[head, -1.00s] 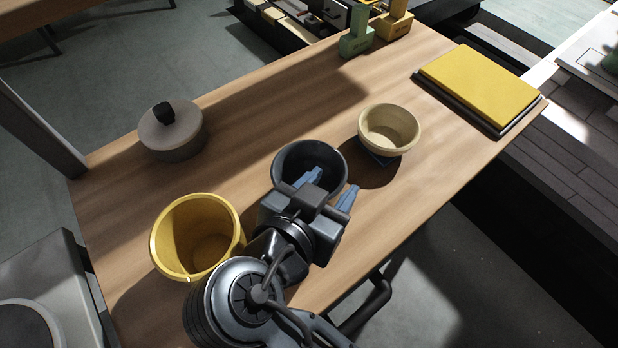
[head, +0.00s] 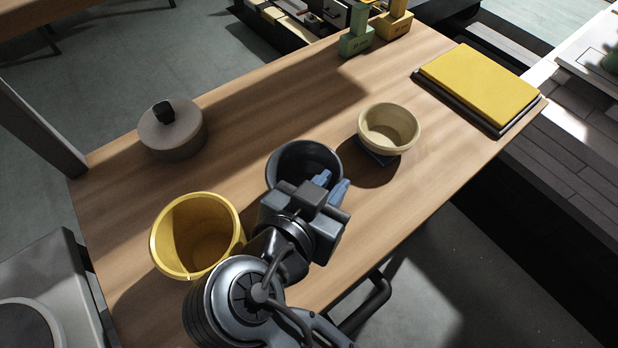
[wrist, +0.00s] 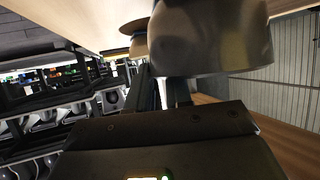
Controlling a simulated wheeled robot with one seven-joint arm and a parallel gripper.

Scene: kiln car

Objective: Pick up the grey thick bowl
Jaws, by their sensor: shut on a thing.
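The grey thick bowl (head: 283,163) is a dark grey, deep, thick-walled bowl near the middle of the wooden table. My gripper (head: 332,184) is shut on its right wall in the head view, one blue finger inside the bowl and one outside. My arm hides the bowl's near side. The bowl's wall (wrist: 208,40) fills the upper middle of the wrist view, close against the fingers. I cannot tell whether the bowl is clear of the table.
A yellow bowl (head: 160,240) stands to the left, and a cream bowl (head: 390,146) on a dark blue base to the right. A grey lidded pot (head: 172,138) is at the far left. A yellow slab (head: 480,82) lies at the right. The wood (head: 270,105) behind is clear.

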